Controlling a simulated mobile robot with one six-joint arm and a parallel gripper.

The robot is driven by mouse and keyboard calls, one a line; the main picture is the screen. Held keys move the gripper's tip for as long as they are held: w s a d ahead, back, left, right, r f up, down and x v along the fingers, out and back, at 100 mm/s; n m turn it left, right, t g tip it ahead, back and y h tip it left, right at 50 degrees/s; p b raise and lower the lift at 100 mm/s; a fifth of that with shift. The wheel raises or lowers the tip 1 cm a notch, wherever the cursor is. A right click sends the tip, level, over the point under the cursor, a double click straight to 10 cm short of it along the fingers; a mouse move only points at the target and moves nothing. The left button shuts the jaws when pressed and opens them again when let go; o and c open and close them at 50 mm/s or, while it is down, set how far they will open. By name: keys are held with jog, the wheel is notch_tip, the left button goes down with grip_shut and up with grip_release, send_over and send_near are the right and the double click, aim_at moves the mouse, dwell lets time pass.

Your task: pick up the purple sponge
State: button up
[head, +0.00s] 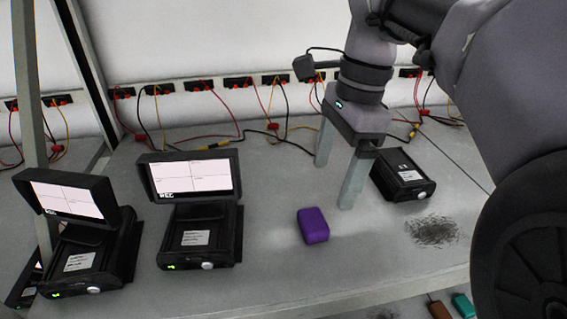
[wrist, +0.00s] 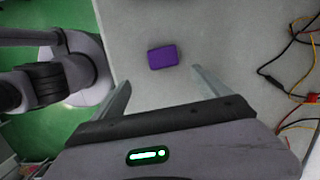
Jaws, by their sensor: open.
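The purple sponge (head: 313,225) lies on the grey bench top, right of the middle black device. In the wrist view the sponge (wrist: 163,57) lies beyond the fingertips, near the middle of the space between them and apart from both. My gripper (head: 335,186) points down above the bench, to the right of and behind the sponge in the head view. Its two fingers are spread wide and nothing is between them. In the wrist view my gripper (wrist: 160,80) also shows open and empty.
Two black devices with raised screens (head: 195,178) (head: 72,200) stand to the left. A black box (head: 402,175) lies right of my gripper, near a dark smudge (head: 432,231). Cables (head: 270,128) run along the back. Brown (head: 438,310) and teal (head: 463,305) blocks lie lower, past the front edge.

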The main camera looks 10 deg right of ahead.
send_over(313, 219)
jog(key=f, duration=0.5)
jog(key=shift+s+d+f+b, duration=0.1)
jog(key=shift+s+d+b, duration=0.1)
jog(key=shift+s+b, duration=0.1)
jog(key=f, duration=0.4)
jog(key=shift+w+d+f, duration=0.15)
jog(key=shift+w, duration=0.1)
jog(key=shift+f, duration=0.4)
jog(key=shift+a, duration=0.35)
jog(key=shift+d, duration=0.2)
jog(key=c, duration=0.9)
jog(key=shift+a, duration=0.15)
jog(key=c, duration=0.5)
jog(key=shift+r, duration=0.5)
notch_tip(313, 219, up, 2)
jog(key=shift+r, duration=0.1)
jog(key=s+d, duration=0.3)
jog(key=d, duration=0.1)
jog(key=s+d+r+b, duration=0.1)
jog(key=s+d, duration=0.2)
jog(key=s, duration=0.1)
jog(key=s+d, duration=0.4)
jog(key=shift+s+d+r, duration=0.1)
jog(key=shift+d+r, duration=0.2)
jog(key=shift+r, duration=0.05)
